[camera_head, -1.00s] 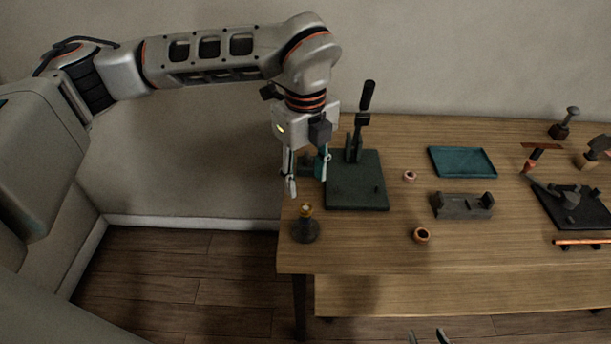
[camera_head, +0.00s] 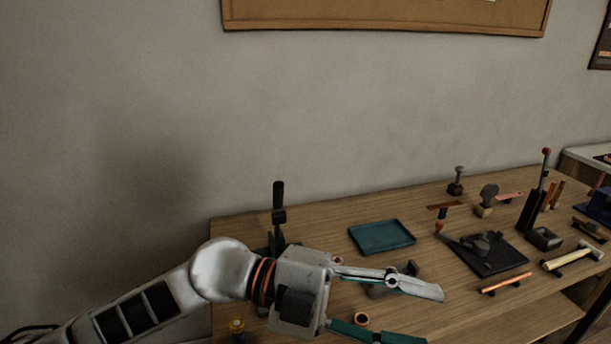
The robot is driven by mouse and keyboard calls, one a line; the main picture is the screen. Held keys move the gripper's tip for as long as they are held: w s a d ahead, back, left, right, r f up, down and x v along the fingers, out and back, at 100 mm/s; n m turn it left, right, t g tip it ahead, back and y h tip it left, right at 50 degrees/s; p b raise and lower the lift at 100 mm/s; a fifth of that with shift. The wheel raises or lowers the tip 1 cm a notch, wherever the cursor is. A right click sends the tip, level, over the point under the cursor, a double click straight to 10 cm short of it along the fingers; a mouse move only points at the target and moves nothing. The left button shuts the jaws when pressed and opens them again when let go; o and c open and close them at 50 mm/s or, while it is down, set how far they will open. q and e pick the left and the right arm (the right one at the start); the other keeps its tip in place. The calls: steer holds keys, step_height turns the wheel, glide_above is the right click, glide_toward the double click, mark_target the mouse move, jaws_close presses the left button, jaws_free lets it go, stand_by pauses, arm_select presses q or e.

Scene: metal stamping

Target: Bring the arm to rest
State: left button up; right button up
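My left arm comes in from the lower left, low in the picture. Its gripper (camera_head: 412,315) points to the right over the front part of the wooden table (camera_head: 430,250). The two fingers are spread wide apart, with nothing held between them. The gripper and wrist hide part of the black press with an upright lever (camera_head: 279,205) and part of a grey block (camera_head: 384,291). My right gripper does not show.
A teal tray (camera_head: 381,237) lies behind the gripper. A copper-coloured ring (camera_head: 361,319) and a dark stamp with a brass top (camera_head: 237,326) are near the wrist. To the right are a black plate (camera_head: 497,258), an orange rod (camera_head: 507,283) and a hammer (camera_head: 572,257).

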arm_select(q)
steer(key=w+a+r+n+t+h, duration=0.6)
steer(key=w+a+r+n+t, duration=0.35)
steer(key=t, duration=0.55)
steer(key=w+a+f+n+t+y, duration=0.5)
steer(key=a+f+n+y, duration=0.2)
steer(key=a+n+y, duration=0.25)
steer(key=w+a+f+n+t+y, duration=0.55)
steer(key=a+f+n+y, duration=0.2)
steer(key=a+y, duration=0.35)
steer(key=s+a+f+n+g+y, duration=0.1)
steer(key=s+a+f+g+y, duration=0.25)
steer(key=a+f, duration=0.35)
steer(key=s+a+f+n+g+y, duration=0.1)
steer(key=s+a+f+g+y, duration=0.25)
steer(key=f, duration=0.55)
steer(key=s+a+f+m+g, duration=0.1)
steer(key=s+a+f+g, duration=0.75)
steer(key=s, duration=0.45)
steer(key=w+d+f+n+t+h, duration=0.1)
steer(key=d+f+t+h, duration=0.4)
steer(key=d+f, duration=1.1)
steer(key=shift+w+n+h, duration=0.25)
steer(key=shift+n+h, duration=0.4)
steer(key=shift+h, duration=0.6)
